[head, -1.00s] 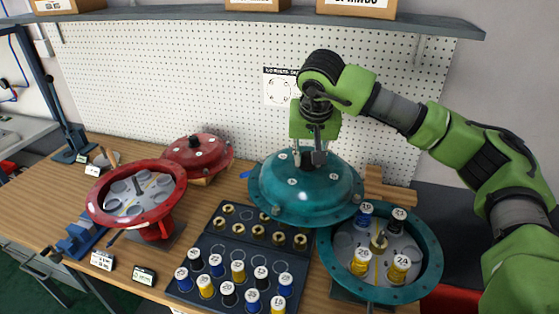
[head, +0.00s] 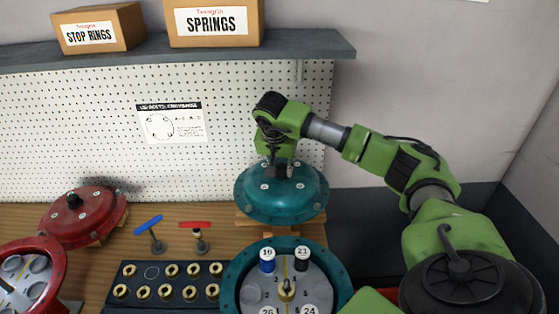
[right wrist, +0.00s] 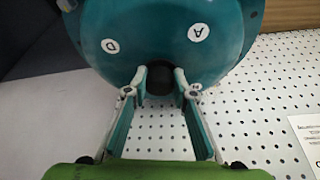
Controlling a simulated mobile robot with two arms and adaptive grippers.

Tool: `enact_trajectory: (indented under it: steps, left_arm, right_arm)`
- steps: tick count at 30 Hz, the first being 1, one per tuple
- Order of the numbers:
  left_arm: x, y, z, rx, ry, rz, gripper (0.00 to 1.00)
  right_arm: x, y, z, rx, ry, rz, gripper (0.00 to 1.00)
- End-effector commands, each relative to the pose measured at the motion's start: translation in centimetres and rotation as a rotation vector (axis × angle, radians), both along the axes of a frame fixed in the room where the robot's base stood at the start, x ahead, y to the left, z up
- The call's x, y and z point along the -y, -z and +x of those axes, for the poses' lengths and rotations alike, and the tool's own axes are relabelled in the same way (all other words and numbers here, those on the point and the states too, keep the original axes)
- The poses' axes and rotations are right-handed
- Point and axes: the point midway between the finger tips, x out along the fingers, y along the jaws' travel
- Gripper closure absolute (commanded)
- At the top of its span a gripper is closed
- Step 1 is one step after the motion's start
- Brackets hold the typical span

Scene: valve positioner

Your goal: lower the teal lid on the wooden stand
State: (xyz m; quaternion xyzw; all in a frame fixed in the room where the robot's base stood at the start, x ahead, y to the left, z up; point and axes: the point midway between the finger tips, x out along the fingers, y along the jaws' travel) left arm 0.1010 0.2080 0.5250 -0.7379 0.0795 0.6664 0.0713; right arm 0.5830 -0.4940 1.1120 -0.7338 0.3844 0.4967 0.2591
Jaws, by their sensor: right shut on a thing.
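The teal lid (head: 282,196) is a round dome with a flange and white letter discs. My right gripper (head: 279,164) is shut on the dark knob on its top. The right wrist view shows the fingers (right wrist: 160,84) on either side of the knob, with the lid (right wrist: 150,40) beyond. The wooden stand (head: 315,232) is mostly hidden under the lid; only parts of its bars show beside and in front of the rim. The lid looks about level over it. I cannot tell whether they touch. My left gripper is not in view.
The open teal housing (head: 340,275) with numbered springs stands just in front of the stand. A dark tray (head: 151,286) of brass parts lies to its left, with blue (head: 148,226) and red (head: 195,226) T-handled tools behind. A red lid (head: 82,222) sits further left. The pegboard (head: 100,120) rises behind.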

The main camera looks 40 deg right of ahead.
Motion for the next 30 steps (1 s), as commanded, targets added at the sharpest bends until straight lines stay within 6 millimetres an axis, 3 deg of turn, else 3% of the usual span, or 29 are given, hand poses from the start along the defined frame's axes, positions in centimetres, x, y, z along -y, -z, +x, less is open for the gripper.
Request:
enact_trajectory:
  steps: [6,11,16,23,30]
  left_arm:
    - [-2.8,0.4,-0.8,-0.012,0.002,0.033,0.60]
    - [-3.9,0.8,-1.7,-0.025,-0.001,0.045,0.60]
    - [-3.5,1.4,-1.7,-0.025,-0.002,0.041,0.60]
    - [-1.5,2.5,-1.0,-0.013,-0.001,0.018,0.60]
    - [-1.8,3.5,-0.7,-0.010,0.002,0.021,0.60]
  right_arm:
    - [0.0,0.6,0.2,0.010,-0.001,0.000,1.00]
    - [0.0,1.0,0.2,0.010,-0.001,0.000,1.00]
    - [0.0,1.8,0.2,0.009,-0.001,-0.001,1.00]
    - [0.0,3.2,0.2,0.009,-0.002,-0.001,1.00]
    - [0.0,4.5,0.2,0.009,-0.001,-0.001,1.00]
